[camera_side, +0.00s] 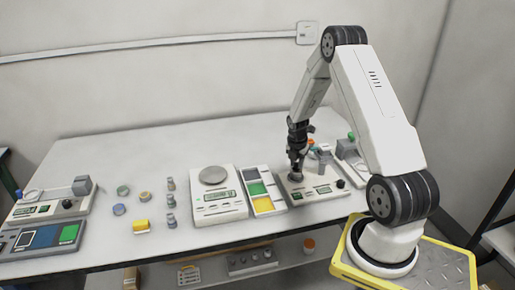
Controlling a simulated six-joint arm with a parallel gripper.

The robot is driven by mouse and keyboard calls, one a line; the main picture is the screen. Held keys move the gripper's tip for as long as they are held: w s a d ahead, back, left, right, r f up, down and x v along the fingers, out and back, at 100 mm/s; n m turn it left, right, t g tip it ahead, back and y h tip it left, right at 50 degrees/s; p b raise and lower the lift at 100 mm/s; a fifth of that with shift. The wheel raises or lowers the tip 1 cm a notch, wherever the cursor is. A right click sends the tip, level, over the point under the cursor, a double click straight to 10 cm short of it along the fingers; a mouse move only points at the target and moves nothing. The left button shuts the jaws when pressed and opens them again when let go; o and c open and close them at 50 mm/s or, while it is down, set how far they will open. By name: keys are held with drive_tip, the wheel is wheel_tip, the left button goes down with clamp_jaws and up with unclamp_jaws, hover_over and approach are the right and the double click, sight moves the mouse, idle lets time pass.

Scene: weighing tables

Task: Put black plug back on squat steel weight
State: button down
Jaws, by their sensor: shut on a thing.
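My gripper (297,165) points down over the left end of a pale instrument (318,193) to the right of the colored tray. It is shut on a small dark thing, which looks like the black plug but is largely hidden by the fingers. A squat grey steel piece (296,178), seemingly the squat steel weight, sits on the instrument right below the fingertips. Whether the plug touches it is too small to tell.
A balance with a round pan (213,175) and a tray with green and yellow sections (258,190) stand left of my gripper. Several small weights (171,201) and a yellow block (141,227) stand farther left. A grey block (324,160) is close on the right.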

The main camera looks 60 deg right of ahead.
unclamp_jaws()
idle(0.4)
drive_tip(key=shift+r, duration=0.1)
drive_tip(key=shift+r, duration=3.4)
clamp_jaws()
